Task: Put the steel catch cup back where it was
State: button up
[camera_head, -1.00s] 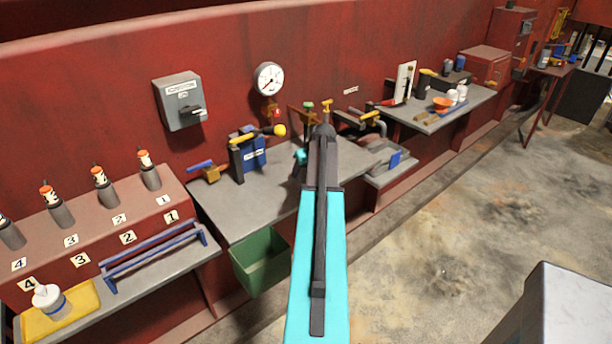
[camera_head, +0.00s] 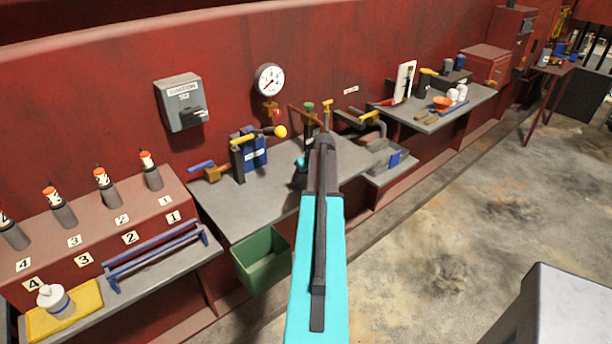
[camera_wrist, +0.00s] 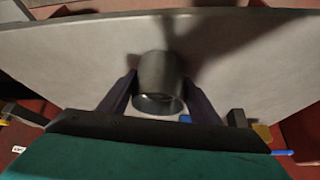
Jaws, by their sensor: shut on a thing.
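The steel catch cup (camera_wrist: 160,72) is a dark grey metal cylinder in the middle of the wrist view, with its round rim toward the camera. My gripper (camera_wrist: 160,88) is shut on it, with one dark finger on each side. Behind the cup lies a plain grey surface (camera_wrist: 70,55) with a shadow; I cannot tell whether the cup touches it. In the head view my arm reaches over the middle grey bench (camera_head: 240,213) and hides the cup and most of my gripper.
A blue pump-like unit (camera_head: 252,155) with a yellow-knobbed lever stands left of my arm. A green bin (camera_head: 262,262) hangs at the bench front. The bench's left front is clear.

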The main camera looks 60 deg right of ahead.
jog(key=shift+f, duration=0.2)
jog(key=shift+f, duration=0.15)
jog(key=o, duration=1.2)
jog(key=shift+r, duration=0.25)
jog(key=shift+b+v, duration=1.5)
jog(key=shift+v, duration=4.45)
